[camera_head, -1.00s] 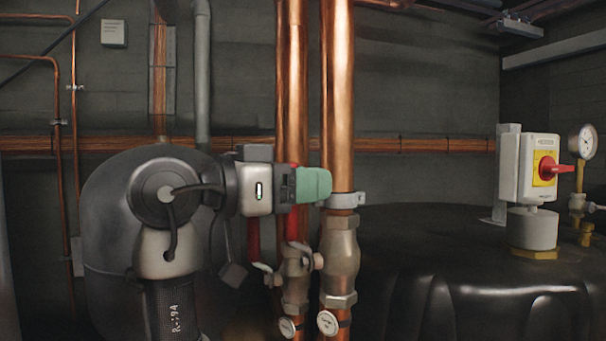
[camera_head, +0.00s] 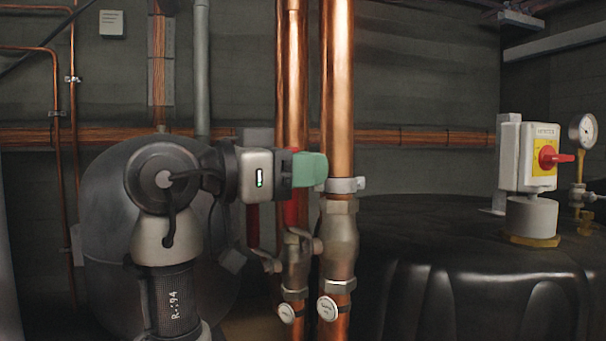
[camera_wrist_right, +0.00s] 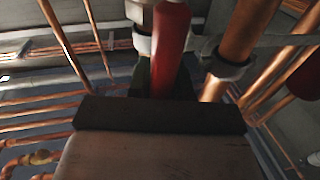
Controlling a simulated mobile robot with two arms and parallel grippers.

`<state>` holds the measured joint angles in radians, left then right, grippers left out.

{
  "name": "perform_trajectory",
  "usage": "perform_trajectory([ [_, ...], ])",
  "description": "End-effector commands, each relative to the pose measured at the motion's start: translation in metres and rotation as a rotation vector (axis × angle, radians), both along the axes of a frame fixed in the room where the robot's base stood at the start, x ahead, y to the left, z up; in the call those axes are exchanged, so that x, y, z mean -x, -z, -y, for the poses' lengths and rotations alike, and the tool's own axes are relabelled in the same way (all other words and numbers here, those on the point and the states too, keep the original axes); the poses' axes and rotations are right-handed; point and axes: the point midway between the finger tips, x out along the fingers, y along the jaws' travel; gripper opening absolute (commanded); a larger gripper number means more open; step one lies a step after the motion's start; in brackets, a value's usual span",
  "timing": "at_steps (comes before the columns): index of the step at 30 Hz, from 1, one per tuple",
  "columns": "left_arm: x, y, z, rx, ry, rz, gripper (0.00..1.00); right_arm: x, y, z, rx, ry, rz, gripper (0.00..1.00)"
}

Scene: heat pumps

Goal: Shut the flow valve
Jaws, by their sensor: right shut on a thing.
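Two valves with red lever handles sit on two upright copper pipes: a right valve (camera_head: 340,243) and a left valve (camera_head: 294,266). The right valve's red handle (camera_head: 291,213) points upward; the left valve's red handle (camera_head: 253,226) is also upright. My right gripper (camera_head: 308,170), with green fingers, is at the upper part of the right valve's handle and shut on it. In the wrist view the red handle (camera_wrist_right: 171,45) runs between the dark fingers (camera_wrist_right: 165,85). I cannot tell which valve is the flow valve. My left gripper is out of view.
Round dials (camera_head: 327,308) sit below the valves. A pipe clamp (camera_head: 345,185) is close to the fingertips. A black tank (camera_head: 450,260) with a red-and-yellow switch box (camera_head: 530,160) stands at right. A grey rounded vessel (camera_head: 105,230) is behind my arm.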

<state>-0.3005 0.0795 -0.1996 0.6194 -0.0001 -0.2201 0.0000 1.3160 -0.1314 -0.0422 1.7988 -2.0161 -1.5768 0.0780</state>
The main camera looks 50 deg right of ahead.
Motion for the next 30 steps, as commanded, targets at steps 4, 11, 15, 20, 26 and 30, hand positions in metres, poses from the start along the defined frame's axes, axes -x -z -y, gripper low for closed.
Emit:
perform_trajectory([
  [4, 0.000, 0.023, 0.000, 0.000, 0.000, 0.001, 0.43, 0.010, 0.007, -0.005, 0.049, 0.000, 0.087, 0.00],
  [11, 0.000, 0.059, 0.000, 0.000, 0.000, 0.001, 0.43, 0.028, 0.013, -0.015, 0.146, 0.001, 0.265, 0.00],
  [15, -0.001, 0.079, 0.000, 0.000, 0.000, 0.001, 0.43, 0.039, 0.018, -0.021, 0.210, 0.001, 0.381, 0.00],
  [20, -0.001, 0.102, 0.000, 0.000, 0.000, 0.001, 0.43, 0.050, 0.026, -0.028, 0.283, 0.001, 0.513, 0.00],
  [26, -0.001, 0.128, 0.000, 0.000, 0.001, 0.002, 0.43, 0.063, 0.038, -0.034, 0.375, 0.002, 0.679, 0.00],
  [30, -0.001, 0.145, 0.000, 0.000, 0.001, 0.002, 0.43, 0.071, 0.049, -0.039, 0.439, 0.002, 0.795, 0.00],
])
